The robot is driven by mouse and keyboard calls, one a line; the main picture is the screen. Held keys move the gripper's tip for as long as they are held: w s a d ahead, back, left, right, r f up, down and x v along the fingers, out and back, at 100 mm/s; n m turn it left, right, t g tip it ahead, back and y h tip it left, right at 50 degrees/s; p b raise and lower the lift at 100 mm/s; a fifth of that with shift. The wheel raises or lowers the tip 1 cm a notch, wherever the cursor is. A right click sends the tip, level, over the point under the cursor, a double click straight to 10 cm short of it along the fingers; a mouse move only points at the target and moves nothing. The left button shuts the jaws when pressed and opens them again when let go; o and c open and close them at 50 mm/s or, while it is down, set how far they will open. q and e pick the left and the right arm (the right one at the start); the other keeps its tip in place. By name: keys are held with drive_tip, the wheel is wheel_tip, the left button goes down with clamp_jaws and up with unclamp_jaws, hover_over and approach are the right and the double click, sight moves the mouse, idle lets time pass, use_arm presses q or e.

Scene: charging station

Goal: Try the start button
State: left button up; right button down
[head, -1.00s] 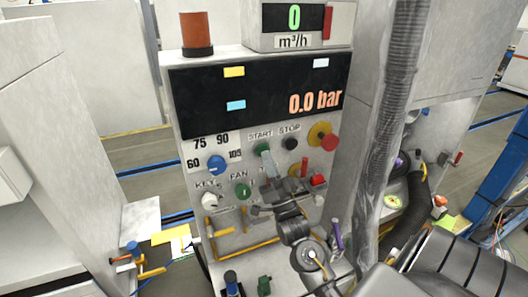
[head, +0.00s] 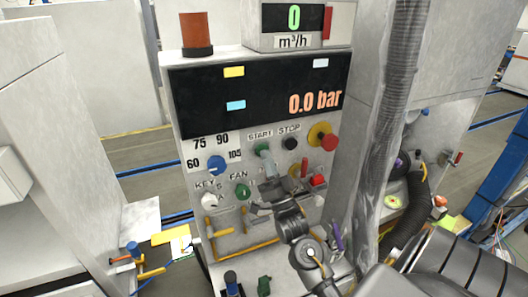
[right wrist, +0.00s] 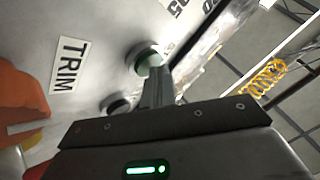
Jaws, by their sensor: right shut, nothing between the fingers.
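The green start button (head: 261,149) sits under the START label (head: 260,135) on the panel. My right gripper (head: 267,158) is shut and empty, its tips at the lower edge of this button and hiding part of it. In the right wrist view, the closed fingers (right wrist: 156,84) reach up to the green button (right wrist: 149,58). I cannot tell whether they touch it or whether it is pressed. The TRIM label (right wrist: 68,66) lies to the left there. My left gripper is not in view.
The black stop button (head: 290,143) and red emergency knob (head: 328,141) are right of the start button. The blue dial (head: 217,165), key switch (head: 209,200) and green fan knob (head: 242,191) are to its left. A grey ribbed hose (head: 385,120) hangs right of the panel.

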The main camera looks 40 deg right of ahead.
drive_tip(key=shift+s, duration=0.1)
drive_tip(key=shift+s+a, duration=0.25)
drive_tip(key=shift+s, duration=0.45)
drive_tip(key=shift+s+a+p, duration=0.25)
drive_tip(key=shift+s, duration=0.55)
drive_tip(key=shift+s+a+p, duration=0.2)
drive_tip(key=shift+s+a, duration=0.05)
drive_tip(key=shift+s, duration=0.5)
drive_tip(key=shift+s+a+p, duration=0.25)
drive_tip(key=shift+s, duration=0.55)
